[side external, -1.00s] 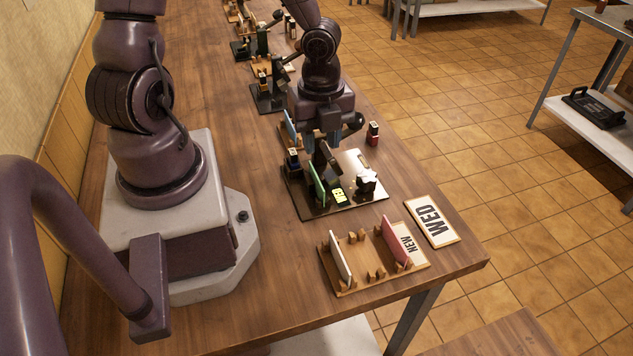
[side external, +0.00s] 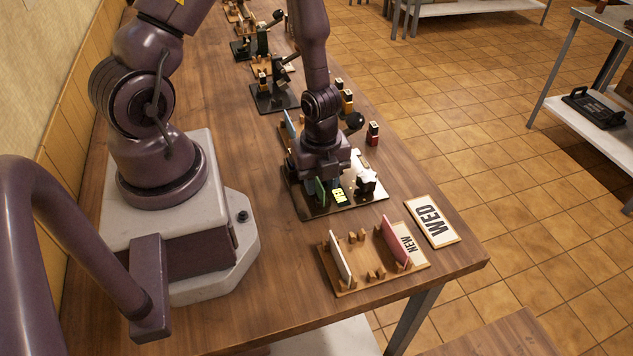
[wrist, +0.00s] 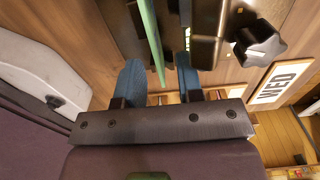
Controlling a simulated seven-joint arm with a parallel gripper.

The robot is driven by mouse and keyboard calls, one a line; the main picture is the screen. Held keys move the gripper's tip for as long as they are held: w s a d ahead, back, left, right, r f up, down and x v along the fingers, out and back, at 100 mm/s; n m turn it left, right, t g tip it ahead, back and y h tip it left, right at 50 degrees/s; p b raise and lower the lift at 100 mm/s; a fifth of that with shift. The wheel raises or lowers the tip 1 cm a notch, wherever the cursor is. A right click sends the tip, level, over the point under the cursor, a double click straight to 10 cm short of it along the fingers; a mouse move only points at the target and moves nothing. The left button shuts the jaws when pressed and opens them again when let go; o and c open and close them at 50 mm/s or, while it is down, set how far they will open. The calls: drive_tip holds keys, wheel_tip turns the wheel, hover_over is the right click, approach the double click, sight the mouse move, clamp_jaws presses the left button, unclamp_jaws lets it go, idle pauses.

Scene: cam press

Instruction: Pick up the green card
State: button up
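The green card (side external: 320,192) stands on edge on the dark base plate (side external: 313,209) of the press. In the wrist view the card (wrist: 150,32) appears as a thin, slightly tilted strip. My gripper (wrist: 159,76) points down over the press with its two blue fingers apart. The card's near end lies in the gap between the fingers, with space visible on both sides. In the side view my gripper's body hides the fingertips and part of the press. I cannot tell how deep the fingers reach along the card.
A black star knob (wrist: 258,44) and dark press parts sit close to the right finger. A small yellow-green display (side external: 338,195) is beside the card. A wooden rack (side external: 358,270) with white and pink cards stands in front. A WED sign (side external: 432,220) lies to its right.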

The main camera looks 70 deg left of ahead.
drive_tip(key=shift+f, duration=0.35)
drive_tip(key=shift+c, duration=0.2)
clamp_jaws()
drive_tip(key=shift+r, duration=0.2)
